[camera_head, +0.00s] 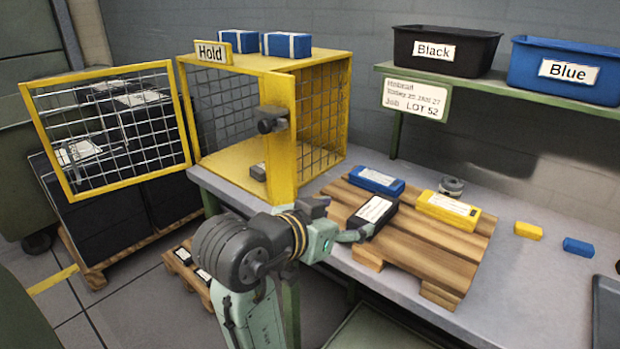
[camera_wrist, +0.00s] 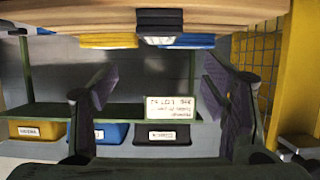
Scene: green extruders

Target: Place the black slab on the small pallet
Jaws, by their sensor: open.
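The black slab (camera_head: 361,224) has a white label on top and lies at the near left edge of the wooden pallet (camera_head: 430,252) on the bench. In the wrist view, which is upside down, the slab (camera_wrist: 160,20) is at the top middle, beyond the fingers. My gripper (camera_head: 352,236) is close beside the slab's near end in the head view; contact cannot be told. In the wrist view my gripper (camera_wrist: 148,92) has its fingers wide apart with nothing between them. A small pallet (camera_head: 184,264) with dark labelled slabs stands on the floor, partly hidden by my arm.
A blue slab (camera_head: 377,180) and a yellow slab (camera_head: 447,210) share the bench pallet. The yellow cage (camera_head: 322,120) stands left with its mesh door (camera_head: 108,125) open. A shelf (camera_head: 385,68) holds black and blue bins. Small blocks lie on the bench's right.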

